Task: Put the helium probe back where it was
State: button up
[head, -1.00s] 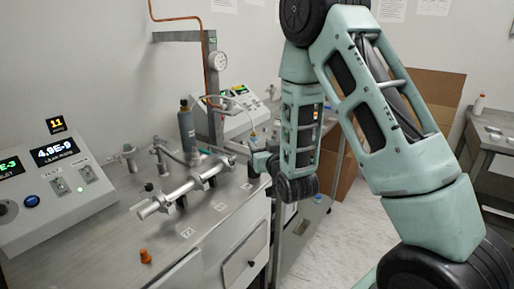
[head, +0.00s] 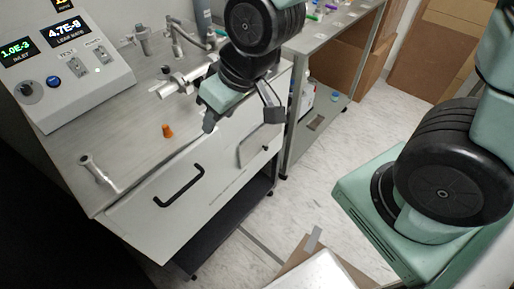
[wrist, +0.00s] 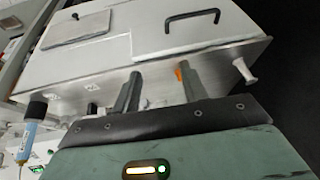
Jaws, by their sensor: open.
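A slim blue and yellow tool with a dark end (wrist: 32,128), which looks like the helium probe, shows at the left edge of the wrist view. It stands apart from my fingers. I cannot make it out in the head view now. My gripper (head: 240,118) is over the front edge of the steel bench (head: 125,140), its two fingers spread and pointing down. In the wrist view my gripper (wrist: 160,72) has nothing between its fingers. The probe's resting place cannot be made out.
A leak detector console (head: 65,65) stands at the bench's left. An orange cap (head: 167,131) and a metal fitting (head: 100,172) sit near the front edge. A second bench (head: 330,45) and cardboard (head: 450,45) are at the back.

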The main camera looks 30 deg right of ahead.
jog(key=s+r+n+g+h, duration=0.2)
jog(key=s+g, duration=0.1)
jog(key=s, duration=0.9)
jog(key=shift+s+d+n+g, duration=0.2)
jog(key=shift+s+n+g, duration=0.1)
jog(key=shift+n+g, duration=0.1)
jog(key=shift+o, duration=0.5)
jog(key=shift+r, duration=0.1)
dwell(0.5)
